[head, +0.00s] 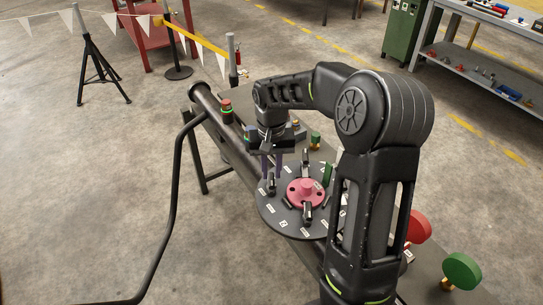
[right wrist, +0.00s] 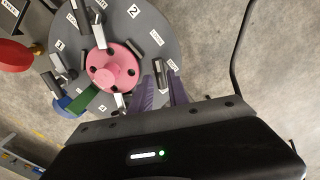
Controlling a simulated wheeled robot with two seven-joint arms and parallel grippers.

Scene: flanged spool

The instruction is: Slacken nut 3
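A dark round flange (head: 268,216) with a pink hub (head: 305,192) lies on the bench, with several dark winged nuts and white labels around the hub. In the right wrist view the flange (right wrist: 170,30) shows labels 1 and 2; I cannot read a 3. My right gripper (head: 271,180) points down at the flange's left side. Its two purple fingers (right wrist: 162,82) stand on either side of a dark nut wing (right wrist: 160,72), with their tips close to it. I cannot tell whether they press on it. My left gripper is not in view.
A green block (right wrist: 86,98) stands by the hub. A red disc (head: 418,227) and a green disc (head: 462,270) are at the bench's right. A dark pipe (head: 225,130) runs up left, with a red-and-green knob (head: 226,108). Open floor lies to the left.

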